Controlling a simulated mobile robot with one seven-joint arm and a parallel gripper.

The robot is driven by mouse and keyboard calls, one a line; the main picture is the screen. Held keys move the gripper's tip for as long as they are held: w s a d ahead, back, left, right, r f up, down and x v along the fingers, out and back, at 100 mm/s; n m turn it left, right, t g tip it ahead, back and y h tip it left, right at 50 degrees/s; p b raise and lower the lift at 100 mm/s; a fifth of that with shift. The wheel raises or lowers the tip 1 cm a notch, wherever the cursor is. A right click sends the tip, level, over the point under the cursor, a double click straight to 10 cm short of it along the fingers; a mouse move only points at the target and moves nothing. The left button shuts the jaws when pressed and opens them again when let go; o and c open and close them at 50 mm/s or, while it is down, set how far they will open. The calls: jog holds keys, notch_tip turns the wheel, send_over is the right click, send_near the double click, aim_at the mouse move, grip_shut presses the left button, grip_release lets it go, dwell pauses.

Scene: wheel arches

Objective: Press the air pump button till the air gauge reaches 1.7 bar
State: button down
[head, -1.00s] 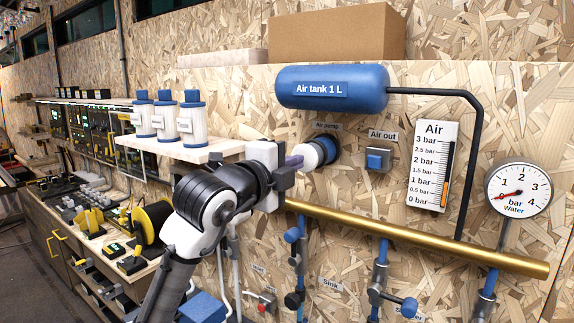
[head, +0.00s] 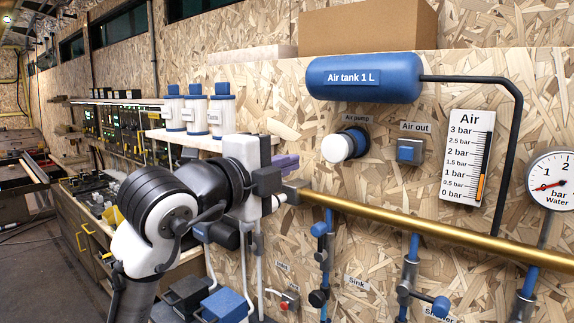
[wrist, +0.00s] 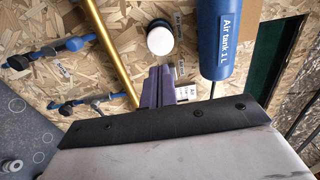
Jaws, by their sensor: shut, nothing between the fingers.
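The air pump button (head: 335,148) is a white round knob on a blue and black mount, standing out from the chipboard wall. It also shows in the wrist view (wrist: 160,40). The Air gauge (head: 467,157) is a white upright scale, its orange column reaching about 1 bar. My gripper (head: 288,163) has purple fingers, shut and empty, left of the button and slightly lower, apart from it. In the wrist view the fingers (wrist: 158,84) point towards the wall, below the button in the picture.
The blue air tank (head: 365,78) is above the button. The Air out button (head: 410,150) sits to its right. A brass pipe (head: 400,222) runs below, close to my gripper. White and blue canisters (head: 197,110) stand on a shelf at left. The water gauge (head: 553,182) is far right.

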aim_at(332, 149)
jog(key=shift+p+x, duration=0.45)
jog(key=shift+x, duration=4.75)
jog(key=shift+p+x, duration=0.4)
jog(key=shift+x, duration=1.35)
jog(key=shift+b+v, duration=0.5)
jog(key=shift+v, duration=1.5)
jog(key=shift+w+d, duration=0.15)
